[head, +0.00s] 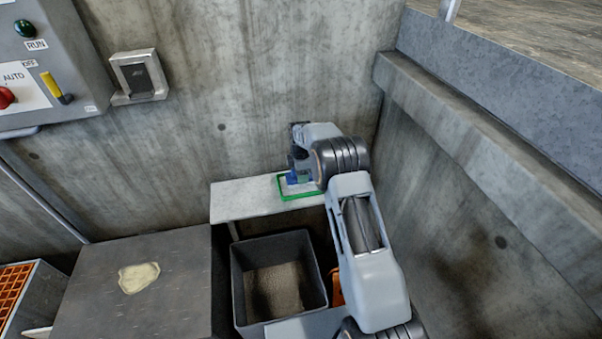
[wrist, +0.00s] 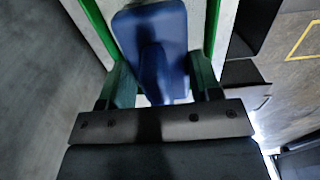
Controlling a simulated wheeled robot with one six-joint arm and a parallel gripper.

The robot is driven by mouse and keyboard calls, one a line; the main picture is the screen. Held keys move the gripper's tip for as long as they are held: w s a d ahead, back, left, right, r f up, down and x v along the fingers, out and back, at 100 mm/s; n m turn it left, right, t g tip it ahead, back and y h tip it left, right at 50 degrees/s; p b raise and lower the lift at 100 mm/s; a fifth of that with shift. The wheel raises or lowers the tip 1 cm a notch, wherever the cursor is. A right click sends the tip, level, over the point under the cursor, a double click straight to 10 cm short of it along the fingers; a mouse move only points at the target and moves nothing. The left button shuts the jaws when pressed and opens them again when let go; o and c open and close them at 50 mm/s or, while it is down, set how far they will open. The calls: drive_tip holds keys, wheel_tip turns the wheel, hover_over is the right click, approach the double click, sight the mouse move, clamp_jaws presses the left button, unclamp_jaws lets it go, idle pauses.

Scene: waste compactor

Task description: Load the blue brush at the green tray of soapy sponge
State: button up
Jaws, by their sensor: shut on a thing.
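The blue brush (wrist: 150,40) is between the two fingers of my gripper (wrist: 162,82), which is shut on it, in the wrist view. The brush (head: 292,178) shows small in the head view, at the green tray (head: 301,197) on a pale shelf. My gripper (head: 299,168) is over the tray, partly hidden by my arm. The tray's green rim (wrist: 98,30) runs beside the brush in the wrist view. I cannot tell whether the brush touches the tray bottom. The soapy sponge cannot be made out.
The pale shelf (head: 240,201) is clear left of the tray. A dark open bin (head: 240,290) stands below it. A grey block (head: 180,285) with a yellowish patch (head: 138,277) is at left. Concrete walls close in behind and at right.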

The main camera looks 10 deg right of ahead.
drive_tip(key=shift+r, duration=0.1)
drive_tip(key=shift+r+p, duration=2.2)
drive_tip(key=shift+r, duration=1.25)
drive_tip(key=shift+f, duration=0.1)
